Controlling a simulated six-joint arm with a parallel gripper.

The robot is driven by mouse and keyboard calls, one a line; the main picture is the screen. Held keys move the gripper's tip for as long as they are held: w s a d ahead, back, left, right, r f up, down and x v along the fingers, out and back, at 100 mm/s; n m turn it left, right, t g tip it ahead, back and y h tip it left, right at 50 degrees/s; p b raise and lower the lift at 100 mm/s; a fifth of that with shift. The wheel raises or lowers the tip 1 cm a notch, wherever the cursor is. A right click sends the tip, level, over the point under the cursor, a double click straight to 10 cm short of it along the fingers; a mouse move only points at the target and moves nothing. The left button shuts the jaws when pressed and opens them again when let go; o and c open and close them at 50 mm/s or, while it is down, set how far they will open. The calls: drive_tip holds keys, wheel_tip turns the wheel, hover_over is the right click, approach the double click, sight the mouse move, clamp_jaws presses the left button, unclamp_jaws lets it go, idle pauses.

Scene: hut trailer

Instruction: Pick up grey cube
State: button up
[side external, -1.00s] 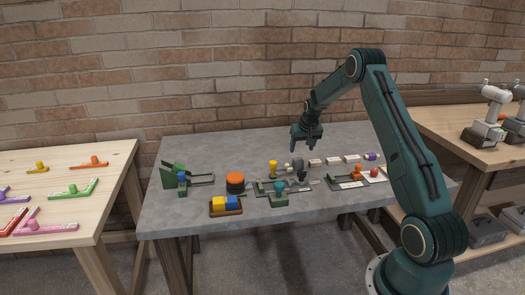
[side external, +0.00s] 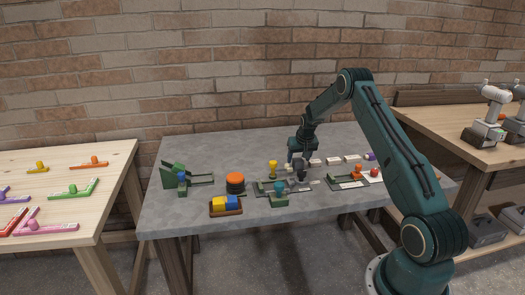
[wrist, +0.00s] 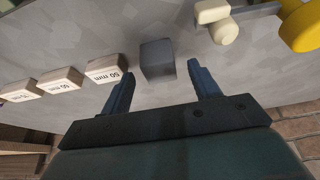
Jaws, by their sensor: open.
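The grey cube (wrist: 157,58) sits on the grey table in the wrist view, beyond and between my fingertips. My gripper (wrist: 158,72) is open, with one finger to each side of the cube's near edge. The fingers do not visibly touch the cube. In the side view my gripper (side external: 299,158) points down low over the middle of the table. The cube cannot be made out clearly there beside the gripper and other small parts.
In the wrist view a white block marked 50 mm (wrist: 110,69) leads a row on the left. A cream peg-like piece (wrist: 221,24) and a yellow part (wrist: 302,29) lie right. In the side view an orange-topped cylinder (side external: 235,181) and a blue-yellow block tray (side external: 226,207) stand left.

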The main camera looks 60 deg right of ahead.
sight(298, 160)
drive_tip(key=shift+x, duration=1.05)
drive_tip(key=c, duration=1.1)
drive_tip(key=shift+o, duration=0.2)
drive_tip(key=shift+r, duration=0.15)
wheel_tip(298, 160, up, 20)
